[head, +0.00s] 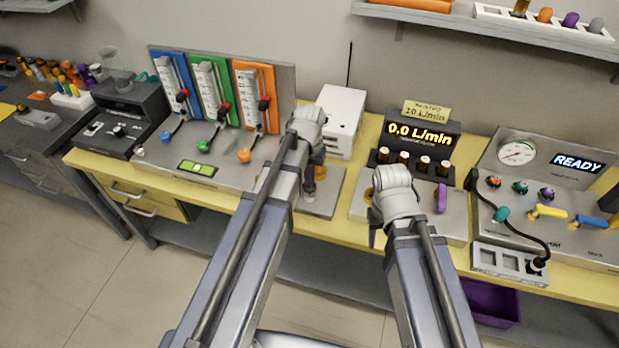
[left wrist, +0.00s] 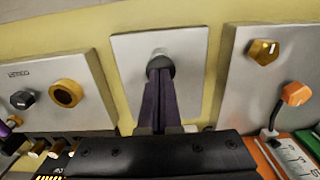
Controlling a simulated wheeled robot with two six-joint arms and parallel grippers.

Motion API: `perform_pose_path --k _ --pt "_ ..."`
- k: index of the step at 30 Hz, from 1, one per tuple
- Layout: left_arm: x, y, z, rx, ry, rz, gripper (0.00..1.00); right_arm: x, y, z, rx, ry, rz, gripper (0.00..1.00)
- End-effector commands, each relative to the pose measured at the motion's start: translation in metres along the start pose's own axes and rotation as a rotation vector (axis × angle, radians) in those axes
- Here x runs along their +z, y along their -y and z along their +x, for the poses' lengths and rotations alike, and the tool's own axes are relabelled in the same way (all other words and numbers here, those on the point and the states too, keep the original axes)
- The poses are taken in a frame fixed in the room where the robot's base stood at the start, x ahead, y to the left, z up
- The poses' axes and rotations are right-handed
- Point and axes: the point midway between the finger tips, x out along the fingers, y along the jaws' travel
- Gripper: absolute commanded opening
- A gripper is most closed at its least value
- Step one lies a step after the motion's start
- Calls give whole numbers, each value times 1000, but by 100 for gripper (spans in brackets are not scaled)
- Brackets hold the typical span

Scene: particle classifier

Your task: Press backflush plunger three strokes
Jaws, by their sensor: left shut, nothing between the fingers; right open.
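The backflush plunger (left wrist: 161,62) has a round grey-and-dark top and stands on a grey plate (left wrist: 190,60) in the left wrist view. In the head view the plunger (head: 309,191) shows on its plate (head: 331,185), just below my left gripper (head: 314,176). In the left wrist view my left gripper (left wrist: 160,80) is shut and empty, its dark purple fingers together. Their tips overlap the plunger top; I cannot tell whether they touch it. My right gripper (head: 376,236) is mostly hidden behind its own arm at the bench's front edge; it is open.
A panel with three colored flow gauges (head: 215,95) stands left of the plate. The flow display (head: 420,137) reads 0.0 L/min. A panel with a READY screen (head: 578,164) and a dial stands at the right. A white box (head: 341,120) stands behind the plunger plate.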

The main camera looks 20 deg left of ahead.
Motion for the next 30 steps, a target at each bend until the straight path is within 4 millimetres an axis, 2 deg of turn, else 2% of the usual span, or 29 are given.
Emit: perform_pose_path --k 12,22,30 --pt "0 0 4 0 0 0 0 0 0 4 0 0 0 50" --pt "0 0 33 0 0 0 0 -2 3 32 0 0 0 50" --pt "1 0 31 1 2 0 0 -2 3 31 0 0 0 50"
